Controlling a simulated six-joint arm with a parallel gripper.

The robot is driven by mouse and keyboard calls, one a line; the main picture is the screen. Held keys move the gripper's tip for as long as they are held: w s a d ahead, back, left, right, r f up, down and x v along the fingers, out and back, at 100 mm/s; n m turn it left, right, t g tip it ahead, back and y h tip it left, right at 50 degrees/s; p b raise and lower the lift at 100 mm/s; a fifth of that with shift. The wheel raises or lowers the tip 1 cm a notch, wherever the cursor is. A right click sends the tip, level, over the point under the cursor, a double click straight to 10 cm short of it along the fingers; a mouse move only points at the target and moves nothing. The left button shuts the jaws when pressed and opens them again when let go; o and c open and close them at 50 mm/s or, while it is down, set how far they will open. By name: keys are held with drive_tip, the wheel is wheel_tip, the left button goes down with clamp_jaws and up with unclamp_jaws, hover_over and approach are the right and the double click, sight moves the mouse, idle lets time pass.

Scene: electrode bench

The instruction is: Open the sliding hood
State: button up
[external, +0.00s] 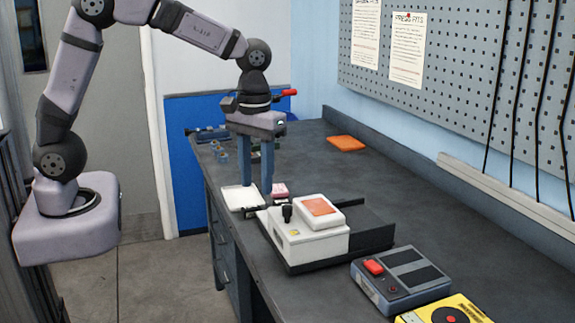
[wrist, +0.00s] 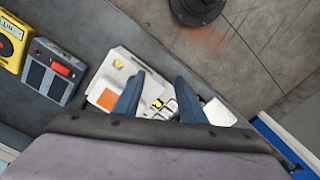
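The sliding hood (external: 305,240) is a white box with a raised lid and an orange square on top. It sits on a dark flat base (external: 372,235) that extends bare to its right. A small black knob (external: 287,213) and a dark bar stand at its left end. In the wrist view the white hood (wrist: 118,68) lies left of and partly behind the left finger. My gripper (external: 257,190) points down just beyond the hood's left end, near the knob. Its two blue fingers are apart with nothing visible between them; they also show apart in the wrist view (wrist: 161,76).
A white tray (external: 235,197) and a pink block (external: 280,189) lie close to my fingers. A grey device with a red button (external: 373,267) and a yellow device (external: 447,312) stand at the near right. An orange pad (external: 346,143) lies farther back, with clear bench around it.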

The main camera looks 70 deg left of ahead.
sight(287, 206)
drive_tip(key=w+d+n, duration=0.1)
drive_tip(key=w, duration=0.1)
drive_tip(key=w+r+n, duration=0.1)
drive_tip(key=w, duration=0.1)
drive_tip(key=w+d, duration=0.1)
drive_tip(key=w, duration=0.1)
drive_tip(key=shift+d+r+n+b, duration=0.25)
drive_tip(key=shift+d+n+b, duration=0.05)
drive_tip(key=shift+n, duration=0.1)
drive_tip(key=shift+f+p, duration=1.05)
drive_tip(key=shift+f, duration=2.6)
drive_tip(key=shift+c, duration=0.2)
clamp_jaws()
